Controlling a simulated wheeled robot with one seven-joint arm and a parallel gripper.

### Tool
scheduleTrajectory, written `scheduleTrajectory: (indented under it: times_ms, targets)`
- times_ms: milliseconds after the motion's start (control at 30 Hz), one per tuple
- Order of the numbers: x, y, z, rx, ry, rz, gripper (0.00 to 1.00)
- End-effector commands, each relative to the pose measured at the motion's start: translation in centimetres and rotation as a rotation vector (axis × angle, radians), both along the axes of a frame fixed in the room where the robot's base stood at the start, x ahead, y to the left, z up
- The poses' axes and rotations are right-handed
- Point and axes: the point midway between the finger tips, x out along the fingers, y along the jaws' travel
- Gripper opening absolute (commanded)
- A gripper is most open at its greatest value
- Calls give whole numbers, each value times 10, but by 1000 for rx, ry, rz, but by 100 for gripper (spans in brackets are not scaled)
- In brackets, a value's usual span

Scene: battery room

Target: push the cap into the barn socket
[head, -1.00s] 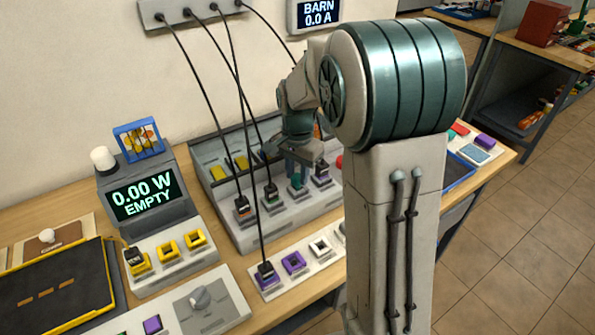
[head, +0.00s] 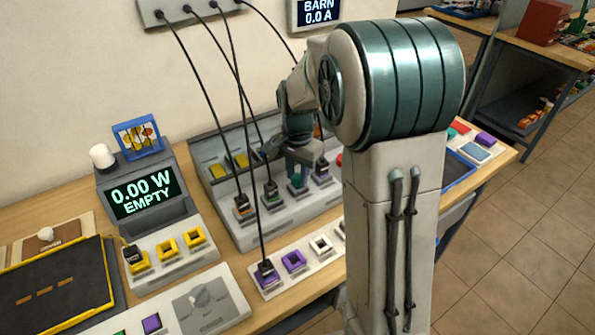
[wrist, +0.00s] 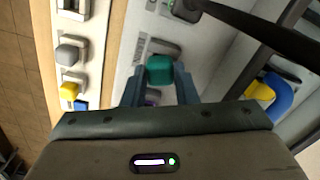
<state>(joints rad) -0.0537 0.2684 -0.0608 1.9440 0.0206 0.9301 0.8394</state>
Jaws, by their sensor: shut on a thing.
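In the wrist view my gripper (wrist: 160,88) is shut on a teal cap (wrist: 159,69), with a blue-grey finger on each side of it. A dark socket frame (wrist: 166,47) shows just beyond the cap on the pale panel; I cannot tell whether the cap is touching or inside it. In the head view my gripper (head: 300,165) is low over the sloped socket panel (head: 265,221), with teal (head: 296,181) showing beneath it. The socket labels are too small to read, so I cannot pick out the barn socket by name. The wall display (head: 318,11) reads BARN 0.0 A.
Black cables hang from the wall strip (head: 190,12) to plugs left of my gripper; one plug (head: 270,189) is close by. A socket strip (head: 294,262) lies in front. The meter (head: 142,197) at left reads 0.00 W EMPTY. My arm hides the panel's right part.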

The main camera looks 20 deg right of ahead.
Motion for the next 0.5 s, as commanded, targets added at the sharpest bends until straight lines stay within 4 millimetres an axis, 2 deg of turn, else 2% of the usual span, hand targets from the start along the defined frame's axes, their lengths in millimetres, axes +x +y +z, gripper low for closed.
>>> scheduleTrajectory:
  times_ms: [167,200,233,500]
  targets:
    - [0,0,-4,0,0,0,5]
    - [0,0,-4,0,0,0,32]
    - [0,0,-4,0,0,0,35]
    - [0,0,-3,0,0,0,35]
